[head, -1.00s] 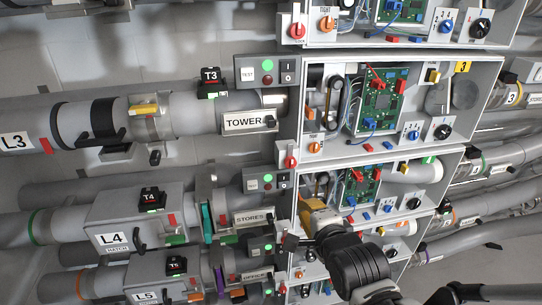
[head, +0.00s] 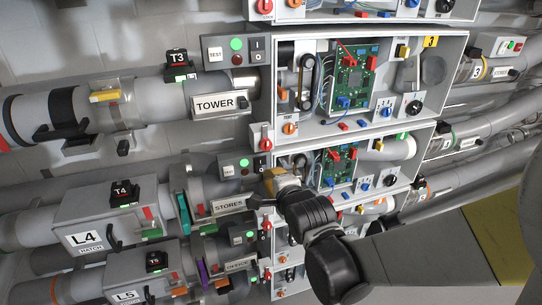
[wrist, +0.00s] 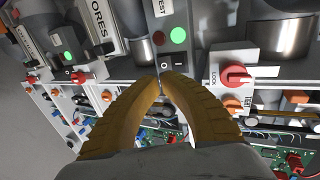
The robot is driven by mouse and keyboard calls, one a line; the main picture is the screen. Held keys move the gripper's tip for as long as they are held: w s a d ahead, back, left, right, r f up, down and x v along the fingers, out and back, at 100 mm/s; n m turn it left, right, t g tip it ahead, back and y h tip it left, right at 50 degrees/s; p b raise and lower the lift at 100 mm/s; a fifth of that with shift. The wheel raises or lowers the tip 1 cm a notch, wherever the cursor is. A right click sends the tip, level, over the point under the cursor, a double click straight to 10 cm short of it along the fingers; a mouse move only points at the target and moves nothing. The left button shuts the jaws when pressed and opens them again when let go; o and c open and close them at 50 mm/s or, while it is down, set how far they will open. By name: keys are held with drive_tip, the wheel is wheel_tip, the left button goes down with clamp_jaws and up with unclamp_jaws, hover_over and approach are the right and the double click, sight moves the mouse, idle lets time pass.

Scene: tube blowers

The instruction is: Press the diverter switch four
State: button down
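The line-four unit with the STORES label (head: 229,206) carries a grey TEST box with a green lamp and a black O/I rocker switch (head: 260,164). No readable mark says which part is the diverter switch. My gripper (head: 268,180) is just below and right of that rocker in the head view. In the wrist view the rocker (wrist: 171,69) lies just beyond the fingertips of my gripper (wrist: 161,80). The two yellow fingers come together at the tips with nothing seen between them. I cannot tell whether they touch the rocker.
A red LOCK knob (wrist: 234,76) sits right of the fingers in the wrist view. An open cabinet with a green circuit board (head: 340,165) is right of my gripper. The TOWER unit (head: 218,103) is above and the OFFICE unit (head: 238,264) below, with pipes around.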

sight(263, 172)
drive_tip(key=b+x, duration=0.1)
drive_tip(key=x, duration=0.4)
drive_tip(key=shift+w+a, duration=0.15)
drive_tip(key=shift+w, duration=0.15)
